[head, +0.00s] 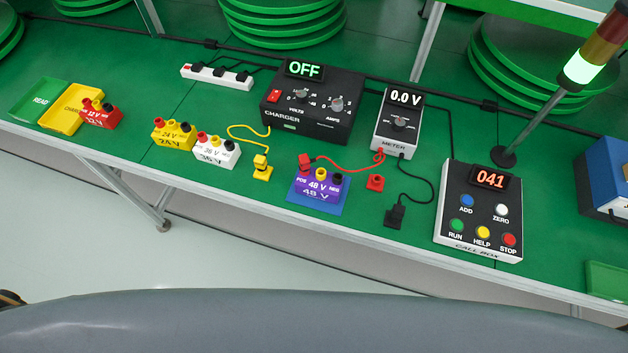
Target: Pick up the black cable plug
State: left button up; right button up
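The black cable plug (395,216) stands on the green table, to the left of the call box and in front of the meter (398,124). A thin black cable runs from it in a curve up to the meter's front. It touches no other object that I can see. A red plug (375,183) sits behind and to the left of it. Neither of my grippers shows in the head view.
The call box (482,210) reads 041. A purple 48 V battery (319,187) on a blue mat has a red plug on one terminal. The charger (313,104) reads OFF, the meter 0.0 V. A signal lamp (578,70) stands behind the call box.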

aim_at(398, 212)
jog(key=z, duration=0.8)
